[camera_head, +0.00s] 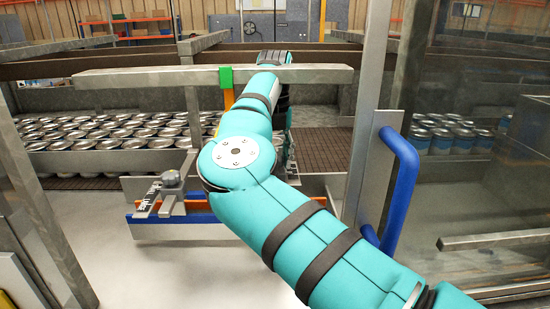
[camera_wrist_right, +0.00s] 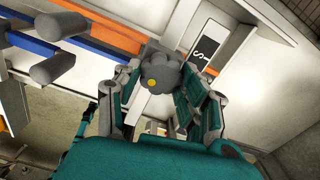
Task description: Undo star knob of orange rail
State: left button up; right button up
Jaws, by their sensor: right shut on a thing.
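The star knob (camera_wrist_right: 157,80) is a grey lobed knob with a yellow dot at its middle, in the right wrist view. My right gripper (camera_wrist_right: 157,92) is shut on it, with teal-padded fingers on both sides. The orange rail (camera_wrist_right: 108,33) runs behind the knob and also shows in the head view (camera_head: 313,200). In the head view my right gripper (camera_head: 287,140) is mostly hidden behind my teal arm, and so is the gripped knob. My left gripper is not in view.
A blue rail (camera_head: 152,219) runs beside the orange one. Another grey knob (camera_head: 171,179) stands at its left end. A metal beam (camera_head: 140,77) crosses above. A blue door handle (camera_head: 403,190) is right of my arm. Rows of cans (camera_head: 95,140) stand behind.

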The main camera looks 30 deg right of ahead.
jog(key=shift+a+f, duration=0.1)
jog(key=shift+f, duration=0.15)
jog(key=o, duration=1.2)
jog(key=shift+w, duration=0.1)
jog(key=shift+r, duration=0.1)
jog(key=shift+r, duration=0.1)
notch_tip(320, 180, up, 12)
jog(key=shift+f, duration=0.1)
jog(key=shift+f, duration=0.1)
